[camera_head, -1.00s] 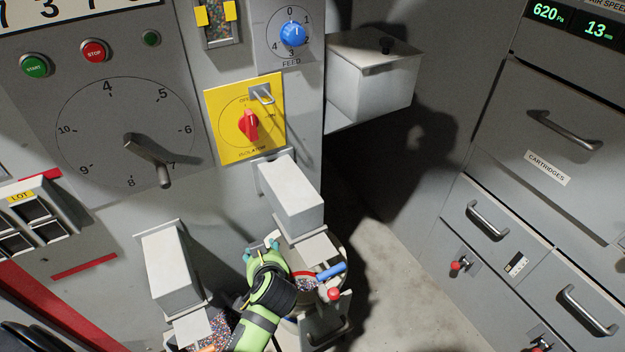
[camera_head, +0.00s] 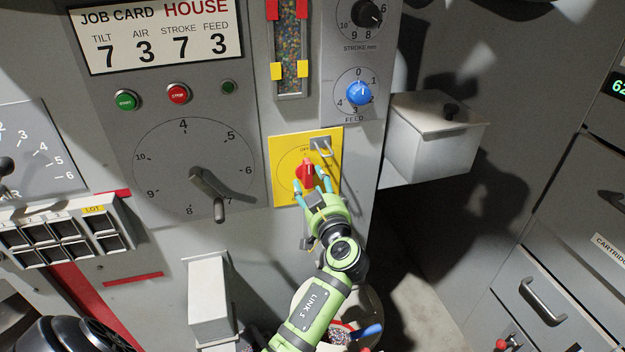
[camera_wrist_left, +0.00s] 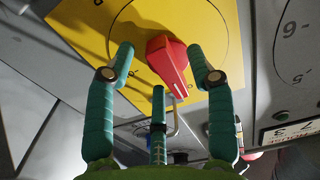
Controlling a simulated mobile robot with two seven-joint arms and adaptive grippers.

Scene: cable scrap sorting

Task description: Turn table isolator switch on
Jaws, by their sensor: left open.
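The isolator switch is a red rotary knob (camera_head: 305,172) on a yellow plate (camera_head: 283,196) on the grey machine front. In the head view the knob points roughly up, near the OFF lettering; its exact angle is hard to tell. My left gripper (camera_head: 311,184) is open at the plate, with teal fingers around the lower part of the knob. In the left wrist view the red knob (camera_wrist_left: 168,62) lies between the two spread fingers of my left gripper (camera_wrist_left: 161,52), with a third finger below it. Gaps show beside the knob. My right gripper is not in view.
A metal hasp (camera_head: 321,146) sits at the plate's upper right. A blue feed knob (camera_head: 359,94) is above, and a large dial with a grey lever (camera_head: 208,190) is to the left. A grey box (camera_head: 432,140) juts out at right.

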